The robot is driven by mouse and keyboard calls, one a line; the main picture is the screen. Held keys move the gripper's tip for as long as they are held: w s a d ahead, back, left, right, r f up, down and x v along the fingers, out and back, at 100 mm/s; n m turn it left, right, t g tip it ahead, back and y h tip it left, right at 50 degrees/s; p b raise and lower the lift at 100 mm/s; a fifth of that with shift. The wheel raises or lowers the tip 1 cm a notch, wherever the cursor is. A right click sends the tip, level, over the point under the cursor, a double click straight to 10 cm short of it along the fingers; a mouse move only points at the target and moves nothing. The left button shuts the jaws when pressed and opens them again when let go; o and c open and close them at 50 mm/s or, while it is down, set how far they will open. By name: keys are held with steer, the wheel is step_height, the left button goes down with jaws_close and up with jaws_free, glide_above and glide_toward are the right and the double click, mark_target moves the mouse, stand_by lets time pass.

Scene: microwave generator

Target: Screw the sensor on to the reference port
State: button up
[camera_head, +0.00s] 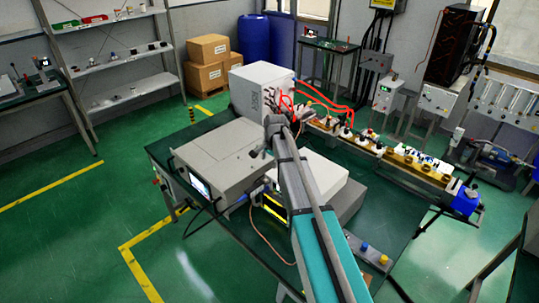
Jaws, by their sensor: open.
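My arm reaches up from the lower right, and its wrist ends over the instruments on the dark bench. I cannot pick out the sensor or the reference port at this size.
A white cabinet (262,88) with red hoses (325,100) stands behind. A brass-coloured waveguide line (400,160) with several fittings runs right to a blue end piece (464,200). A cable (210,218) loops at the bench front. The green floor at left is clear.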

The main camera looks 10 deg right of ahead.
mark_target(266, 180)
steer(key=shift+s+r+p, duration=0.1)
steer(key=shift+r+p, duration=0.25)
steer(key=shift+r, duration=0.2)
steer(key=shift+d, duration=0.15)
steer(key=shift+f, duration=0.1)
stand_by(0.4)
steer(key=f+b, duration=0.4)
steer(key=w+a+f+b, duration=0.1)
steer(key=f+b, duration=0.4)
steer(key=w+f+b, duration=0.1)
steer(key=f+b, duration=0.3)
steer(key=shift+a+f+b, duration=0.2)
steer(key=shift+b, duration=0.1)
stand_by(0.4)
stand_by(0.4)
jaws_close()
